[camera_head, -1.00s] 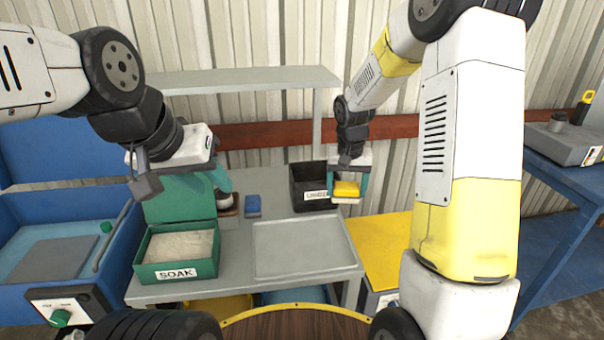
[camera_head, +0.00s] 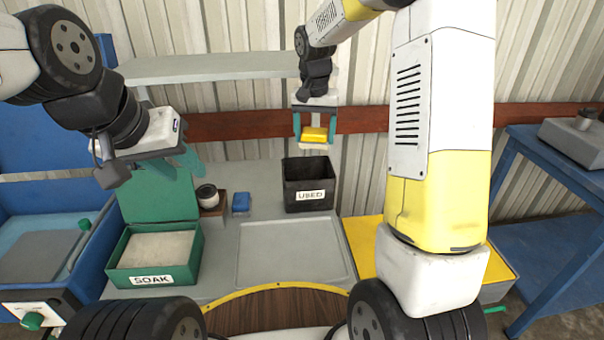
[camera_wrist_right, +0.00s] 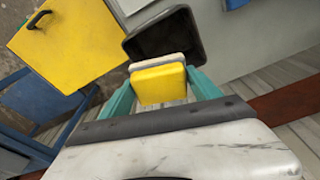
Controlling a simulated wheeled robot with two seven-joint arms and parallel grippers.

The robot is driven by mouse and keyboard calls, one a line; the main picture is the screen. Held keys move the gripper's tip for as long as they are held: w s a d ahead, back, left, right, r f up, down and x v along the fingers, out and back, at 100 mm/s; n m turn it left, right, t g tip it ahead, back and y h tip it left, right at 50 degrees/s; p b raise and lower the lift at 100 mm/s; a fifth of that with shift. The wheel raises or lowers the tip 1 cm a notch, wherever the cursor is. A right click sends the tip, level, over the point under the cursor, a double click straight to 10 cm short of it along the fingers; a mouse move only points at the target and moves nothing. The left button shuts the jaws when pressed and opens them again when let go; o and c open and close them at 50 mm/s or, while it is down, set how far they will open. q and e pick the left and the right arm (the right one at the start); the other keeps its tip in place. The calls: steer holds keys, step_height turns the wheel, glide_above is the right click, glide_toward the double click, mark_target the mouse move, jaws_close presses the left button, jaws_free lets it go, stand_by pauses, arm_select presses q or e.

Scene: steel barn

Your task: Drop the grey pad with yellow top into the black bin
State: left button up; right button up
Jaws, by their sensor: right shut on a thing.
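The grey pad with yellow top (camera_head: 315,134) is held between the teal fingers of my right gripper (camera_head: 315,138), raised above the black bin. In the right wrist view the pad (camera_wrist_right: 160,82) sits between the fingertips of the right gripper (camera_wrist_right: 162,90), its yellow side toward the camera. The black bin (camera_head: 309,197) stands on the grey bench with a white label on its front. In the right wrist view the bin (camera_wrist_right: 185,35) shows just beyond the pad, partly hidden by it. My left gripper (camera_head: 185,160) hangs over the green box; its teal fingers are partly overlapped.
A green box labelled SOAK (camera_head: 154,255), a small blue block (camera_head: 240,203) and a dark round jar (camera_head: 207,196) are on the bench left of the bin. An empty grey tray (camera_head: 290,252) lies in front of the bin. A shelf (camera_head: 220,66) runs behind.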

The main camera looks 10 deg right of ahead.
mark_target(314, 146)
steer(key=shift+f, duration=1.95)
steer(key=o, duration=1.5)
